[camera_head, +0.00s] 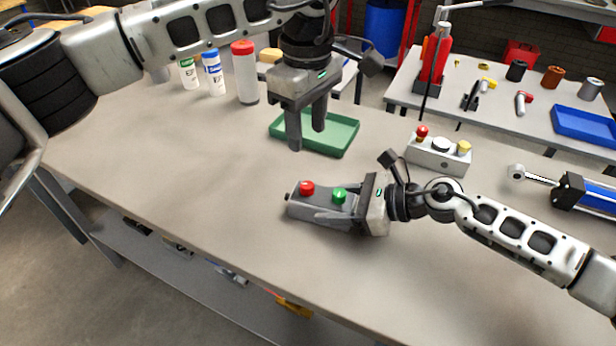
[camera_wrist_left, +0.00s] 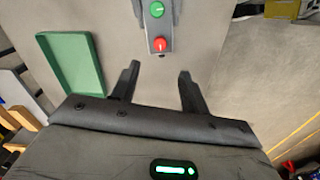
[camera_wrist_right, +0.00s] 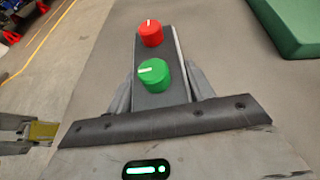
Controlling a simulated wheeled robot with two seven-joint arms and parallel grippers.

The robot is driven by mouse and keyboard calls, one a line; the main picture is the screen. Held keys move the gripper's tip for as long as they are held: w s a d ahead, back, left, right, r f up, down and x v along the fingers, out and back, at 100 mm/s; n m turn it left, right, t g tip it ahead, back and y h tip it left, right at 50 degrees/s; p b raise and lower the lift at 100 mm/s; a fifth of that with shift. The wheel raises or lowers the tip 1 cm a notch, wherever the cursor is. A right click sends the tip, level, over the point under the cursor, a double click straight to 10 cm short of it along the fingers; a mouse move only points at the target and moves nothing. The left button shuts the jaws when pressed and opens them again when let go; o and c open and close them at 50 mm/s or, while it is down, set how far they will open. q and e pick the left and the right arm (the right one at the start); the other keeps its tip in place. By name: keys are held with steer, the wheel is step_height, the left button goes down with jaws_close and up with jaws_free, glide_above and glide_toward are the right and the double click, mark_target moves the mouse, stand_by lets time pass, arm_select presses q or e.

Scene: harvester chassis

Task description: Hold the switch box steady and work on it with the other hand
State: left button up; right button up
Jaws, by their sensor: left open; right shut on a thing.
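The grey switch box (camera_head: 321,208) lies on the table with a red knob (camera_head: 307,188) and a green knob (camera_head: 338,195) on top. My right gripper (camera_head: 345,212) is shut on its green-knob end; the right wrist view shows a finger along each side of the box (camera_wrist_right: 155,100). My left gripper (camera_head: 306,138) is open and empty, pointing down above the table, behind and above the box. In the left wrist view, the box (camera_wrist_left: 159,30) lies beyond the open fingers (camera_wrist_left: 157,85), with the red knob (camera_wrist_left: 159,44) nearest them.
A green tray (camera_head: 335,150) lies behind the left gripper. A box with red and yellow knobs (camera_head: 437,157) stands to its right. Bottles (camera_head: 214,75) stand at the back left. The table's left and front areas are clear.

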mark_target(307, 184)
arm_select(q)
step_height(307, 184, down, 12)
steer(key=m, duration=0.3)
steer(key=shift+r, duration=0.2)
stand_by(0.3)
jaws_close()
